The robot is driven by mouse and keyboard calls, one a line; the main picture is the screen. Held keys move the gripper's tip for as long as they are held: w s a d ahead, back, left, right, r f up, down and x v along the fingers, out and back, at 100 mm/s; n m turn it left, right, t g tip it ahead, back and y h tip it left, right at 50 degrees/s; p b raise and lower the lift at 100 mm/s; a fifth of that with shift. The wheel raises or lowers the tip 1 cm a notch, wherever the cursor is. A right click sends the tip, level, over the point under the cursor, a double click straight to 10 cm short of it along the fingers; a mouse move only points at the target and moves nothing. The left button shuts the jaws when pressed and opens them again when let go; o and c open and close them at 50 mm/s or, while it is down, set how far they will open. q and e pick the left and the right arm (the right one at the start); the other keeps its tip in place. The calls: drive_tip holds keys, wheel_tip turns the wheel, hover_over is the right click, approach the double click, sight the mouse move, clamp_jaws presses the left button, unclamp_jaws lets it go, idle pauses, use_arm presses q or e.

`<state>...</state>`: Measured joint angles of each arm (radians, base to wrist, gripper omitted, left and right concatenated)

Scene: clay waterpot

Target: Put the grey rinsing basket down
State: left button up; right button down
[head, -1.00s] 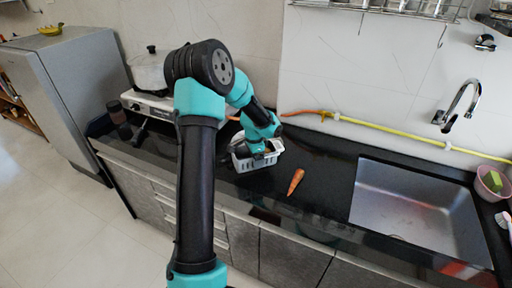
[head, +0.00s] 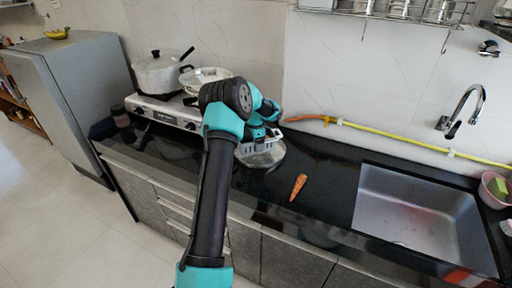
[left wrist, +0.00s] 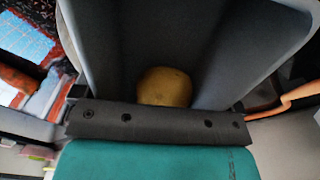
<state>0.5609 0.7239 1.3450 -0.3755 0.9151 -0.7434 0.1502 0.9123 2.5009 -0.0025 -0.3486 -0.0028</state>
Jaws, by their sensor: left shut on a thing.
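The grey rinsing basket (head: 262,147) is a pale, slotted basket on the far part of the black counter, partly hidden by my arm. A round, pale, see-through dish or lid (head: 268,160) shows just below it; I cannot tell whether they touch. My left gripper (head: 262,131) is at the basket's far side, shut on it, its fingertips mostly hidden. In the left wrist view, dark grey surfaces fill the middle, with a round yellowish thing (left wrist: 165,88) between them. My right gripper is not in view.
A carrot (head: 298,187) lies on the black counter, left of the steel sink (head: 415,215). A stove (head: 165,110) with a lidded pot (head: 158,75) and a pan (head: 207,76) stands at the back left. A yellow hose (head: 400,137) runs along the wall.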

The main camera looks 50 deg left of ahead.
use_arm(q)
drive_tip(key=shift+w+a, duration=0.5)
drive_tip(key=shift+a, duration=0.1)
drive_tip(key=shift+f, duration=0.1)
drive_tip(key=shift+f, duration=1.7)
drive_tip(key=shift+f, duration=0.15)
drive_tip(key=o, duration=0.8)
wheel_tip(320, 180, up, 12)
drive_tip(key=shift+r, duration=0.15)
